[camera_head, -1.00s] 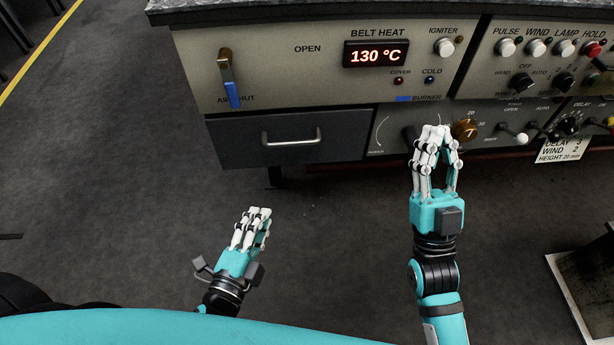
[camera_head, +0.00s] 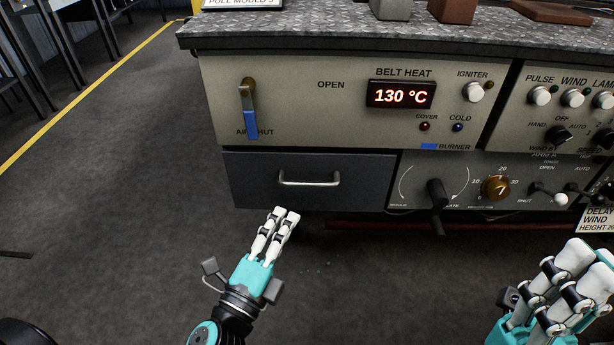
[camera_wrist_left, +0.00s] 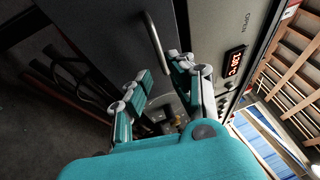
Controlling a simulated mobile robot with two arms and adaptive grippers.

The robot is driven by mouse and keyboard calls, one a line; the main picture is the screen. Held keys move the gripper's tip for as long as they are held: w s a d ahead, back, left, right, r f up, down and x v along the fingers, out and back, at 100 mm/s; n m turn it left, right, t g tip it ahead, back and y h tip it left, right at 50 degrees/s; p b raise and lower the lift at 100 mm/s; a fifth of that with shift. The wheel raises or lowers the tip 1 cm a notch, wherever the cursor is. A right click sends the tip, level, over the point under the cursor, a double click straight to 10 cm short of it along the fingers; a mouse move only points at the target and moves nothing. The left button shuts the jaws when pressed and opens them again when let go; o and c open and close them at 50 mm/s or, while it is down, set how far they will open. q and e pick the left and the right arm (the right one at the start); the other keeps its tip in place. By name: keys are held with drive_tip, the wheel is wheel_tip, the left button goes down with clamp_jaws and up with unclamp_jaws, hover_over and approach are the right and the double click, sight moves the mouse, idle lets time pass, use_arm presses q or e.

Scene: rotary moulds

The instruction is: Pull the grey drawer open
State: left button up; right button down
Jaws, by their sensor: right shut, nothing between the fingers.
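The grey drawer (camera_head: 250,192) is under the left part of the control cabinet and looks closed. Its horizontal bar handle (camera_head: 309,182) is in the middle of its face. My left gripper (camera_head: 285,216) is just below and in front of the handle in the head view, apart from it as far as I can tell. In the left wrist view the handle (camera_wrist_left: 155,38) stands just beyond the fingertips of the left gripper (camera_wrist_left: 160,70), which are spread with a gap between them and hold nothing. My right gripper (camera_head: 580,262) is at the lower right, shut and empty.
Above the drawer is a panel with a blue-handled lever (camera_head: 250,122) and a belt heat display (camera_head: 400,95). To the drawer's right are a black burner lever (camera_head: 437,193) and a brass knob (camera_head: 495,188). The floor (camera_head: 120,220) in front is clear.

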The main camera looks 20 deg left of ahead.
sight(307, 185)
use_arm(q)
drive_tip(key=p+x, duration=0.1)
drive_tip(key=x, duration=0.9)
drive_tip(key=shift+w, duration=0.1)
drive_tip(key=shift+c, duration=0.3)
clamp_jaws()
